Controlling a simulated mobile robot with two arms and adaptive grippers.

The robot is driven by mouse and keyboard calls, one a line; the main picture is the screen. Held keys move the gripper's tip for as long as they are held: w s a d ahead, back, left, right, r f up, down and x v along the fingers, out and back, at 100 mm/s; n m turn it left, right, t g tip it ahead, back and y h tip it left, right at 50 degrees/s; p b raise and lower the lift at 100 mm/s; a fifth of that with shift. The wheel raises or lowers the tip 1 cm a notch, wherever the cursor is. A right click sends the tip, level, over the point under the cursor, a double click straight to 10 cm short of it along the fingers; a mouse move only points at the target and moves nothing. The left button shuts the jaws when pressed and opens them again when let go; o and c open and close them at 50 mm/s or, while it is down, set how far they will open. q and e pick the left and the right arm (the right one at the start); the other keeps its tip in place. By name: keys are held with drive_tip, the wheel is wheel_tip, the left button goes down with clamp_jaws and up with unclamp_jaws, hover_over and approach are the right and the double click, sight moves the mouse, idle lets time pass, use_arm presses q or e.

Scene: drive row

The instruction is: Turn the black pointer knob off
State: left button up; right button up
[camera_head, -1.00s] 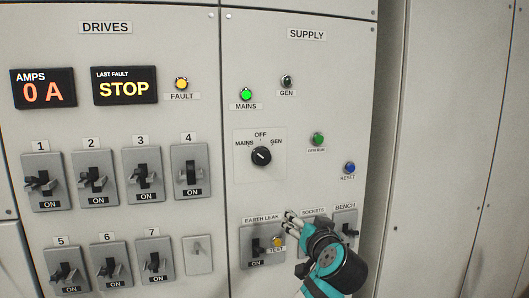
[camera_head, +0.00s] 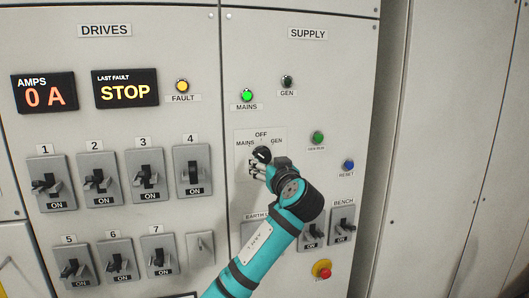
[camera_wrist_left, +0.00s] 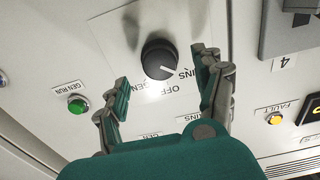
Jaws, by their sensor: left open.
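The black pointer knob (camera_head: 262,154) is on the SUPPLY panel, below the labels MAINS, OFF and GEN. In the left wrist view the knob (camera_wrist_left: 158,58) shows its white line pointing toward the MAINS label, with OFF beside that. My left gripper (camera_head: 257,168) is just below and in front of the knob in the head view, covering its lower edge. In the wrist view the open left gripper (camera_wrist_left: 161,65) has one finger on each side of the knob, with visible gaps. I cannot tell whether the fingertips reach its depth. My right gripper is not in view.
The MAINS lamp (camera_head: 247,95) is lit green; the GEN lamp (camera_head: 287,82) is dark. A green button (camera_head: 318,138) and a blue RESET button (camera_head: 349,165) are right of the knob. My left arm partly hides the lower switches. A red stop button (camera_head: 322,269) is low right.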

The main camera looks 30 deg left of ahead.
sight(265, 158)
use_arm(q)
drive_tip(key=p+x, duration=0.1)
drive_tip(key=x, duration=0.3)
drive_tip(key=shift+w+a, duration=0.1)
drive_tip(key=shift+c, duration=0.3)
drive_tip(key=shift+c, duration=1.3)
drive_tip(key=c, duration=0.9)
